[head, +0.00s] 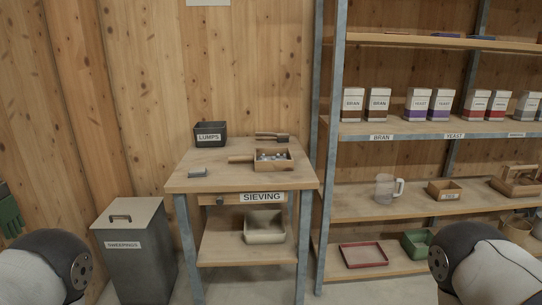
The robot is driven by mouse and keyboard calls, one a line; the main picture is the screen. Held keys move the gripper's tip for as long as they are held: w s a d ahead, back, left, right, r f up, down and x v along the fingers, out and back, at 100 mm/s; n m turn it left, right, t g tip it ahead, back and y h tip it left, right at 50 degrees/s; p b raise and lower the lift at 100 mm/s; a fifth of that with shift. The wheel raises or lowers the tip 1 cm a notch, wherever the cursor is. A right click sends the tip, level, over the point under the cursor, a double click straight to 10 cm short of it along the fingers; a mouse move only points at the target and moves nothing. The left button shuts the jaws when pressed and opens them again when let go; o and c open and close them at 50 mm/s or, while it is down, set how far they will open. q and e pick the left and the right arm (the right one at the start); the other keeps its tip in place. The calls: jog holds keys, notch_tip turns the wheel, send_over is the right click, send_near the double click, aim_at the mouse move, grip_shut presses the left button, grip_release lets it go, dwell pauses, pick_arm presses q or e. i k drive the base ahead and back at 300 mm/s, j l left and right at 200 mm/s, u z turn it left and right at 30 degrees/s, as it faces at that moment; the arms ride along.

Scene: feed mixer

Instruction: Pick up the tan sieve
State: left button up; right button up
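A tan, box-shaped wooden sieve (273,168) sits on top of the wooden sieving table (197,168), right of its middle. Its handle (240,160) points left. Several small pale grey lumps lie inside it. Neither of my grippers is in view. Only rounded white and black parts of my arms show at the lower left and lower right corners, well short of the table.
A black LUMPS bin (210,134), a dark brush (272,136) and a small grey block (198,173) are on the tabletop. A beige bin (265,232) is below. A lidded grey bin (125,250) stands left. Shelving with a steel post (331,180) stands close right.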

aim_at(269, 159)
jog(key=i+j+z, duration=0.15)
jog(key=i+j, duration=0.2)
jog(key=i+j+z, duration=0.15)
jog(key=i+j, duration=0.2)
jog(key=j, duration=0.2)
jog(key=i+j+z, duration=0.2)
jog(key=j, duration=0.25)
jog(key=i, duration=0.1)
